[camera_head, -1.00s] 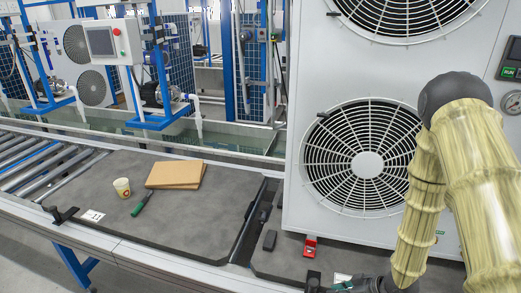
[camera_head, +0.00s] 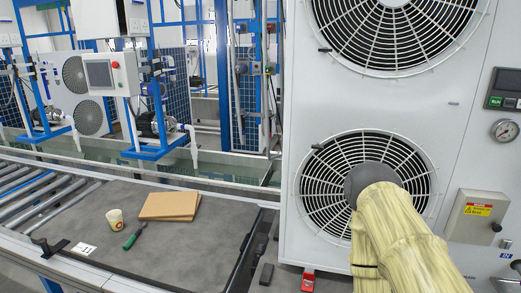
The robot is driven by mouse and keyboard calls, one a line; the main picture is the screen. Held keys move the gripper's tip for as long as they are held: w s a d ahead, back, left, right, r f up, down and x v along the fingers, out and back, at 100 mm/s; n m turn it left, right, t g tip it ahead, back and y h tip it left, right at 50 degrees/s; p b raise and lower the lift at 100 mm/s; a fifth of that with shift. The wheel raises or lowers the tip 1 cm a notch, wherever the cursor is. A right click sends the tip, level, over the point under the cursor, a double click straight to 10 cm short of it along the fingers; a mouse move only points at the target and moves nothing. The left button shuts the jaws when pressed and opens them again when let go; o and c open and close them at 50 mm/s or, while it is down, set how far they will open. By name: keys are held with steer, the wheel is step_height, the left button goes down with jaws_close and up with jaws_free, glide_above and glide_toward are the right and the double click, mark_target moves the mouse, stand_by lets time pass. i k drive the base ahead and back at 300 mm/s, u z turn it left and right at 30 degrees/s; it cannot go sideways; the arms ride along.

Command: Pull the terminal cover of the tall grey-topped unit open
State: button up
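The tall white unit (camera_head: 465,100) with two large round fan grilles fills the right half of the view. Its top is out of frame, so I cannot see the top's colour. A beige-grey box cover (camera_head: 468,228) with a yellow and red warning label is on its lower right front, with a small dark knob near its right edge. It looks shut. My arm, in a pale yellow sleeve, rises in front of the lower fan, left of the cover. My gripper is not in view.
A dark display (camera_head: 503,88) and a round gauge (camera_head: 505,131) sit above the cover. On the grey work surface (camera_head: 190,250) at left are a cardboard piece (camera_head: 170,205), a paper cup (camera_head: 115,218) and a green-handled tool (camera_head: 132,240). A red block (camera_head: 308,282) is at the unit's foot.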

mark_target(476, 217)
steer(key=z, duration=1.45)
